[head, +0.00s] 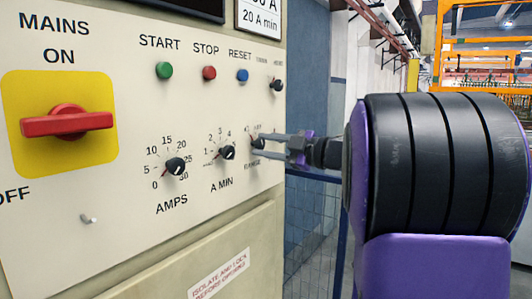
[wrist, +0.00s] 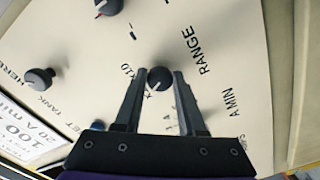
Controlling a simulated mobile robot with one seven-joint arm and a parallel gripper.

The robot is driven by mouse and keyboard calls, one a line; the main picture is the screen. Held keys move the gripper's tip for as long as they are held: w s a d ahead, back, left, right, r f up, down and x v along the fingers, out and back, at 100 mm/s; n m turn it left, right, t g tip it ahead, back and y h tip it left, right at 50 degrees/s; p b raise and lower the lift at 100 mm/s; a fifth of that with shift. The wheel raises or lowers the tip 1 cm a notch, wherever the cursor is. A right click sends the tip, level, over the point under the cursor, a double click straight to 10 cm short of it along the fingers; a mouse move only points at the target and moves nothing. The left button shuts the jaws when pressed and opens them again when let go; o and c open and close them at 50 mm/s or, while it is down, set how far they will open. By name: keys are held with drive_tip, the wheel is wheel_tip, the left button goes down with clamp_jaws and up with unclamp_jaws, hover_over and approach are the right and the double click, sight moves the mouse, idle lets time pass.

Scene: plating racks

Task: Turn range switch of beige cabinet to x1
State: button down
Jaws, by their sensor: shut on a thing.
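The range switch (wrist: 160,76) is a small black knob with a white pointer line on the beige cabinet (head: 235,265). In the wrist view its pointer slants to the lower left, toward the x1 mark; the x10 mark sits left of the knob. In the head view the knob (head: 257,143) sits above the word RANGE, partly behind my fingers. My gripper (head: 270,145) reaches it from the right, with one finger on either side of the knob and shut on it.
Left of the range switch are the A MIN knob (head: 227,153) and the AMPS knob (head: 175,166). Above are green, red and blue buttons and another black knob (head: 277,85). A red mains switch (head: 67,121) stands out at left.

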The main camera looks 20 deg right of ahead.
drive_tip(key=shift+n+b, duration=0.3)
drive_tip(key=shift+n, duration=0.3)
drive_tip(key=c, duration=0.5)
unclamp_jaws()
drive_tip(key=v, duration=1.7)
drive_tip(key=shift+s, duration=0.25)
drive_tip(key=shift+w+d, duration=0.1)
